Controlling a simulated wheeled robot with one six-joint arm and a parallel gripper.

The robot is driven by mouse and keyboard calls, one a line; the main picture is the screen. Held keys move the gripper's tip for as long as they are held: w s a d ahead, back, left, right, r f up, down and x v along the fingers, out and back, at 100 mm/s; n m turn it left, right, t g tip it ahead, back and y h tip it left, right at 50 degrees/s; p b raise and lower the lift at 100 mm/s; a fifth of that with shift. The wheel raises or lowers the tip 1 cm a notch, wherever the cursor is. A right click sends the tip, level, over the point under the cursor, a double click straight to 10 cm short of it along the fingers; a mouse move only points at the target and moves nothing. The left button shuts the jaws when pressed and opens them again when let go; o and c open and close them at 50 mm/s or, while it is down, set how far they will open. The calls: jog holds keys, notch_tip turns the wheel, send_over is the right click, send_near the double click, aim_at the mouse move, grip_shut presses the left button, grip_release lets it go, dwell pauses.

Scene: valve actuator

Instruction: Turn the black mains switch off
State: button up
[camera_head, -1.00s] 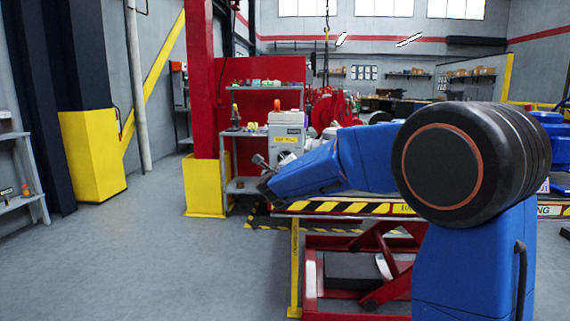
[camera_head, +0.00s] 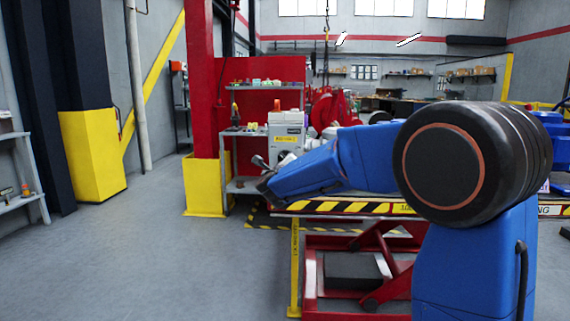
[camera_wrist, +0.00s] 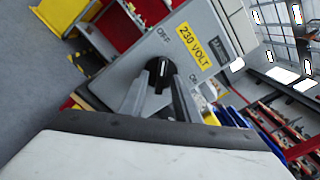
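The black mains switch (camera_wrist: 158,72) is a round rotary knob with a raised bar, on the front of a grey box (camera_wrist: 219,81). In the wrist view one label reads OFF up and left of it, and ON is to its right. The bar appears to point toward the top of the picture, between the two labels. My gripper (camera_wrist: 159,83) has its two grey fingers apart, one on either side of the knob. Whether they touch it I cannot tell.
A yellow 230 VOLT label (camera_wrist: 192,45) is on the box beside the switch. The shelf unit (camera_head: 242,185) stands beside a red column with a yellow base (camera_head: 203,185). A red lift table with a striped edge (camera_head: 345,207) is under my arm.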

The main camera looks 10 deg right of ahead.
jog(key=v, duration=1.7)
jog(key=shift+s, duration=0.15)
jog(key=s+d+f+m+g+h, duration=0.1)
jog(key=s+d+f+m+g, duration=0.4)
jog(key=s+d+m, duration=0.5)
jog(key=s+d+f+m+g+h, duration=0.1)
jog(key=s+d+f+m+g, duration=0.35)
jog(key=s+d+m, duration=0.55)
jog(key=s+a+f+m+g+y, duration=0.1)
jog(key=s+a+f+m+y, duration=0.1)
jog(key=s+f+m, duration=0.2)
jog(key=s+a+f+m+g+y, duration=0.1)
jog(key=s+a+f+m+y, duration=0.2)
jog(key=s+m, duration=0.6)
jog(key=s+a+f+m+g+y, duration=0.1)
jog(key=s+a+f+m+y, duration=0.1)
jog(key=s+f+m, duration=0.3)
jog(key=s+a+m, duration=0.1)
jog(key=m, duration=0.2)
jog(key=shift+s+f+y, duration=0.2)
jog(key=shift+y, duration=0.1)
